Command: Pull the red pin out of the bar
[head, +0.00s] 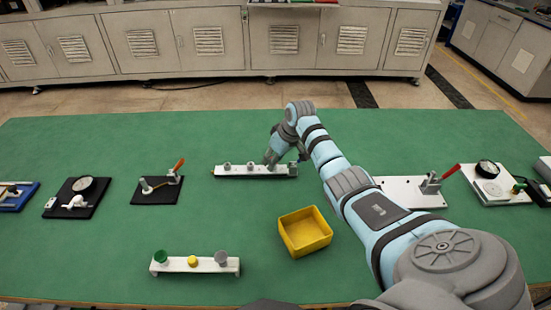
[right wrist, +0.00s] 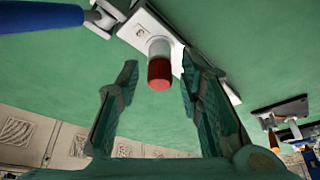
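The red pin (right wrist: 159,72) shows a red tip on a pale cylindrical body, standing out from the white bar (right wrist: 140,32) in the right wrist view. In the head view the bar (head: 238,171) lies on the mat at mid-table with several grey-topped pegs; no red shows there. My right gripper (right wrist: 160,62) is open, its two fingers on either side of the red tip with a visible gap on both sides. In the head view my right gripper (head: 272,157) is at the right part of the bar, partly hidden by my arm. My left gripper is not in view.
A yellow bin (head: 305,232) stands in front of the bar. Clamp fixtures (head: 157,188) and (head: 413,190), the latter partly behind my arm, flank the bar.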

